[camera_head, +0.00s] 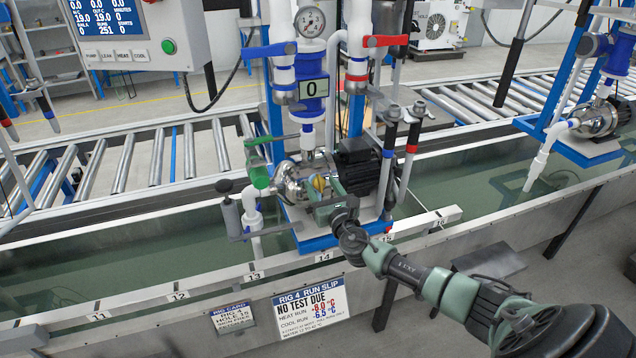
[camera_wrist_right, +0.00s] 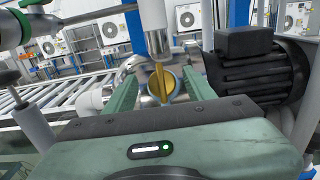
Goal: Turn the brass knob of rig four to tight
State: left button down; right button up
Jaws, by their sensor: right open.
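The brass knob (camera_wrist_right: 163,82) shows in the right wrist view as a yellow disc with an upright grip bar, below a white pipe. In the head view it is a small yellow patch (camera_head: 320,184) on the pump of rig four, partly hidden by my right gripper (camera_head: 322,194). In the right wrist view my right gripper (camera_wrist_right: 158,92) is open. Its two green fingers stand left and right of the knob, with a gap visible on each side. How far the fingertips reach along the knob is hard to tell. My left gripper is not in view.
A dark motor (camera_head: 360,167) sits right of the knob. A green valve (camera_head: 258,170) and a grey handle (camera_head: 230,212) stand to its left. Red and blue levers (camera_head: 385,41) are above. A water trough (camera_head: 170,255) runs below, with a RIG 4 slip (camera_head: 310,307) on its front.

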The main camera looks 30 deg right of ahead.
jog(key=shift+x, duration=0.85)
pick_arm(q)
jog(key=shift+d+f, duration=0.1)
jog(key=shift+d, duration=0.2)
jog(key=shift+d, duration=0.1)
pick_arm(e)
grip_shut()
